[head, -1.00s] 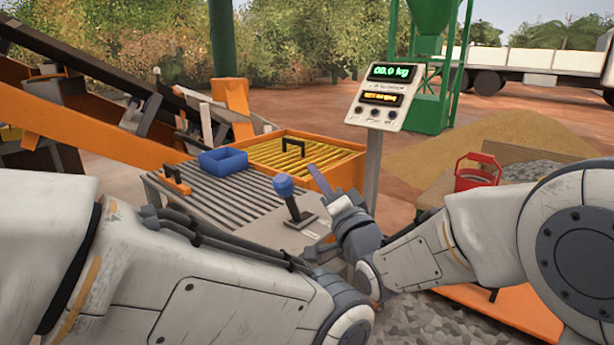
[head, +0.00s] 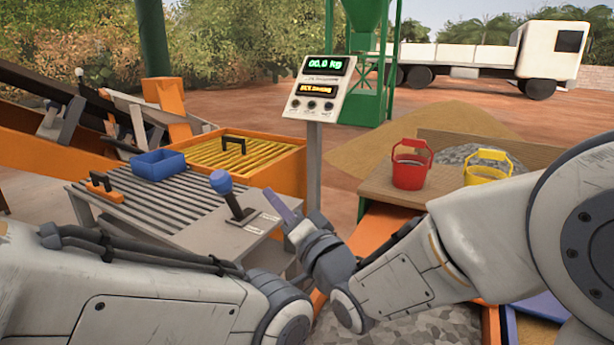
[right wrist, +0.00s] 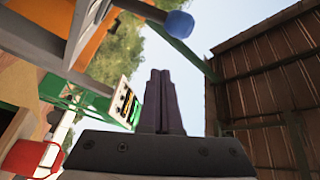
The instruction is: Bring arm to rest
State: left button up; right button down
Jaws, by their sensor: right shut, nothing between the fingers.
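My right arm comes in from the right in the head view, and its gripper (head: 283,209) points up and to the left. The gripper is shut and empty, just right of the blue-knobbed lever (head: 222,186) on the slatted table. In the right wrist view the closed dark fingers (right wrist: 160,100) stand together against the sky, with the blue knob (right wrist: 179,24) above them. My left arm fills the lower left of the head view, and its gripper does not show.
The slatted table (head: 150,215) holds a blue tray (head: 160,168). A display post (head: 318,88) stands behind my right gripper. Red (head: 410,172) and yellow (head: 487,172) buckets stand on a wooden bench to the right. A white truck is far behind.

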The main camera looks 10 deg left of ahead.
jog(key=s+d+f+n+g+h, duration=0.3)
jog(key=s+d+f+g+h, duration=0.2)
jog(key=s+f, duration=0.3)
jog(key=s+d+f+n+g+h, duration=0.4)
jog(key=s+d+f+g+h, duration=0.15)
jog(key=f, duration=0.45)
jog(key=s+d+f+n+g+h, duration=0.2)
jog(key=s+d+n+g, duration=0.3)
jog(key=s, duration=0.6)
notch_tip(320, 180, up, 17)
jog(key=s+d+m+p, duration=0.1)
jog(key=m+p, duration=0.1)
jog(key=p, duration=1.4)
jog(key=shift+s+d, duration=0.15)
jog(key=shift+s, duration=0.05)
jog(key=shift+f+t, duration=0.1)
jog(key=shift+t, duration=0.15)
